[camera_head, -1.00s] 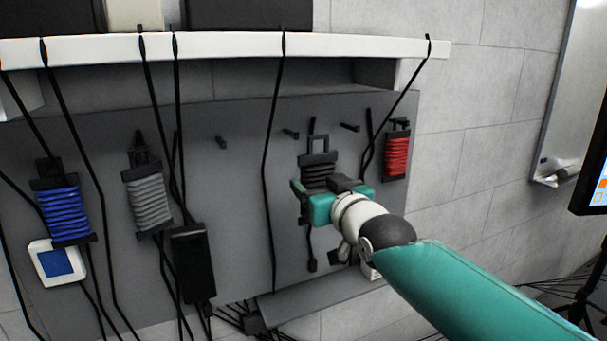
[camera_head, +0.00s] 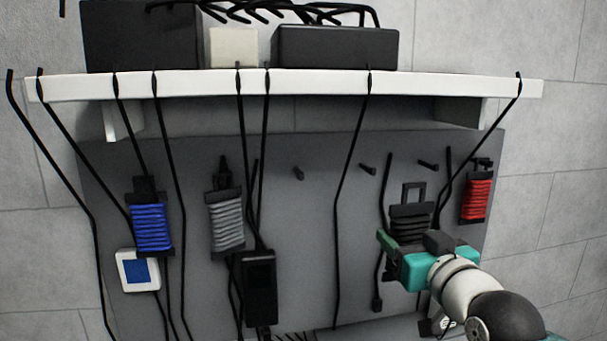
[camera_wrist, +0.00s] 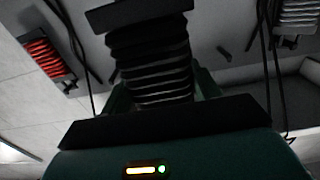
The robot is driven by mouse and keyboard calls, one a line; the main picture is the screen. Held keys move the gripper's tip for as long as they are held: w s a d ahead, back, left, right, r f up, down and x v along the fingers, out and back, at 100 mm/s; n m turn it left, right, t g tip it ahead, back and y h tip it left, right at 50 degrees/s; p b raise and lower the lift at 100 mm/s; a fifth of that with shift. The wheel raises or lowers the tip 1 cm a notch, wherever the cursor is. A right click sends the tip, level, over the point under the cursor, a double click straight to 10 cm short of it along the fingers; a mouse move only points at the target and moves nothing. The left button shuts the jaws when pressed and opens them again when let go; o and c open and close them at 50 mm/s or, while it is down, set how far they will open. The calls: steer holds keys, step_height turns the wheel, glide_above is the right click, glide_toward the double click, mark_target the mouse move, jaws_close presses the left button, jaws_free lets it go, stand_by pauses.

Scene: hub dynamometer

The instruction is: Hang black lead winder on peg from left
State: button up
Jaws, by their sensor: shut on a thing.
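The black lead winder (camera_head: 410,222) is upright in my gripper, its open loop handle at the top. My gripper (camera_head: 412,246), with green fingers, is shut on its lower part, in front of the grey pegboard. The loop is below the right bare peg (camera_head: 428,165), slightly to its left, and looks apart from it. Two more bare pegs, a middle one (camera_head: 368,169) and a left one (camera_head: 299,172), are to the left. In the wrist view the winder (camera_wrist: 150,68) fills the centre, and its loop is out of frame.
The blue winder (camera_head: 152,227) and grey winder (camera_head: 226,221) hang at left, the red winder (camera_head: 478,197) close by at right. Black cables hang from the white shelf (camera_head: 300,84) across the board. A black device (camera_head: 260,290) hangs below the grey winder.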

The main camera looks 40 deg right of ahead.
steer(key=w+a+n+t+y, duration=0.1)
steer(key=w+a+n+y, duration=0.1)
steer(key=w+a, duration=0.35)
steer(key=w+a+n+t+y, duration=0.1)
steer(key=w+a+y, duration=0.15)
steer(key=w, duration=0.65)
steer(key=shift+d+x, duration=0.25)
steer(key=shift+x, duration=1.1)
steer(key=shift+d+x, duration=0.25)
steer(key=shift+x, duration=1.15)
steer(key=shift+d+x, duration=0.25)
steer(key=shift+x, duration=1.1)
steer(key=shift+w+d+f, duration=0.3)
steer(key=shift+f, duration=0.2)
steer(key=shift+f, duration=0.15)
steer(key=o, duration=1)
steer(key=shift+o, duration=1)
steer(key=shift+a, duration=0.1)
steer(key=shift+s+d, duration=0.1)
steer(key=shift+d, duration=0.15)
